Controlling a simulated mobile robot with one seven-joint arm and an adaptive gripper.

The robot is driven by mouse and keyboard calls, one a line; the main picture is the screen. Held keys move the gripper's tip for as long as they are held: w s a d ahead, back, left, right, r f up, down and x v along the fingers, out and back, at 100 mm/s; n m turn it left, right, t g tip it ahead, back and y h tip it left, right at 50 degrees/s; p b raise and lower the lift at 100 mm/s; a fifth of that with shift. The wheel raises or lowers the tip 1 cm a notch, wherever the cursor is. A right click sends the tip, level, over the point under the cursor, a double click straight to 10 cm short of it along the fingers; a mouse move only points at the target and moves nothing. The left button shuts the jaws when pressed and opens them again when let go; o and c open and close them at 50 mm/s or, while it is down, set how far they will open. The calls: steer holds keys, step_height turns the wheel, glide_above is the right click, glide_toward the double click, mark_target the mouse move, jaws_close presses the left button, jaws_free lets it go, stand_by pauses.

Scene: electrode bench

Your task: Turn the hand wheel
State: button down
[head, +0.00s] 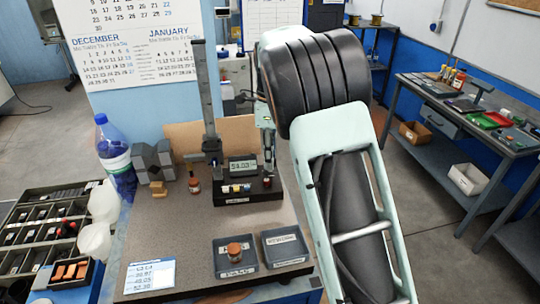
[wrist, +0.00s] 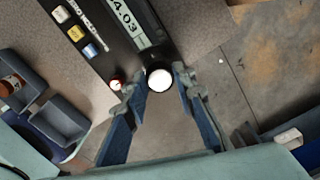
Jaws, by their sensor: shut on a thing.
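The height gauge stands on the stone bench top, with an upright grey column (head: 207,90) and a black base (head: 232,199). Its display (head: 242,166) appears to read 54.03, and the end of the reading shows in the wrist view (wrist: 126,22). The hand wheel (wrist: 159,80) shows as a bright white round face at the end of the gauge body. My gripper (wrist: 160,76) has a finger on each side of it and is shut on it. In the head view my gripper (head: 268,165) points down at the base's right side; the wheel is hidden there.
Two dark trays (head: 286,246) stand in front; the left one holds a copper-coloured piece (head: 234,251). A bottle (head: 115,155) and grey blocks (head: 152,160) stand left.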

steer(key=shift+r, duration=0.1)
steer(key=c, duration=1.6)
jaws_free()
step_height(320, 180, up, 12)
